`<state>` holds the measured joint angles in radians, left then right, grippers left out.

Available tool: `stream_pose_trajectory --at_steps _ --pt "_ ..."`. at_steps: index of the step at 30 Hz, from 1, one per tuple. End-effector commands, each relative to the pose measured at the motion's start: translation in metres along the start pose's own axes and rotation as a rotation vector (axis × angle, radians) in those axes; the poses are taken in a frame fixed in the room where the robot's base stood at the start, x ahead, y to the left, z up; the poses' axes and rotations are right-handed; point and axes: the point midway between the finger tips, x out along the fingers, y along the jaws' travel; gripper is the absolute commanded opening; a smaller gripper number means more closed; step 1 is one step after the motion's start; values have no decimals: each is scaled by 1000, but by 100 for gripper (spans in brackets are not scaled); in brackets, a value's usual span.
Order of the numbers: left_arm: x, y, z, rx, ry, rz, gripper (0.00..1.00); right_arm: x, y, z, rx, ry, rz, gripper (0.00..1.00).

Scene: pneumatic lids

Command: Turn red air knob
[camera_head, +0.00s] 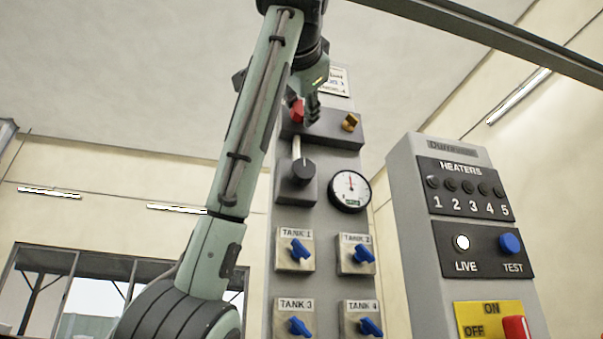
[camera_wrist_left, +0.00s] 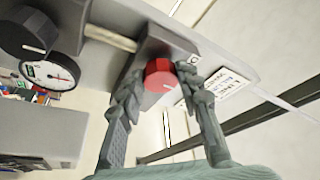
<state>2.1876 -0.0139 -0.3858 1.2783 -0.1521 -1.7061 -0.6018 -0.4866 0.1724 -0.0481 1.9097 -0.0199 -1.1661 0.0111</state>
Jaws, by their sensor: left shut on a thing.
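The red air knob (camera_head: 297,111) is near the top of the tall grey panel (camera_head: 322,218), at the left of a dark block. My left gripper (camera_head: 306,110) is at this knob, its arm rising in front of the panel. In the left wrist view, the red knob (camera_wrist_left: 160,73) sits between the two fingers of my left gripper (camera_wrist_left: 159,78), which is shut on it. The gripper hides part of the knob in the head view. My right gripper is in neither view.
A yellow-orange knob (camera_head: 350,122) is right of the red one. Below are a black knob (camera_head: 303,172), a pressure gauge (camera_head: 350,190) and several blue tank valves (camera_head: 301,250). A heater cabinet (camera_head: 408,200) stands to the right. A grey beam (camera_head: 490,42) crosses overhead.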

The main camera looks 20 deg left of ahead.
Motion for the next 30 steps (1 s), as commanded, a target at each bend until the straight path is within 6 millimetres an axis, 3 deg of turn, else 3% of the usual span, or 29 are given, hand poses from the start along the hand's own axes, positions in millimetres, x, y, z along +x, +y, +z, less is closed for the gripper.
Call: stream_pose_trajectory --at_steps 13,18,30 --pt "1 -7 -3 384 0 159 5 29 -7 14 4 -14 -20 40" --pt "1 -8 -3 505 -1 209 5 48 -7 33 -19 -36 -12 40" --pt "1 -8 -3 671 0 277 5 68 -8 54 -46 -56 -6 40"
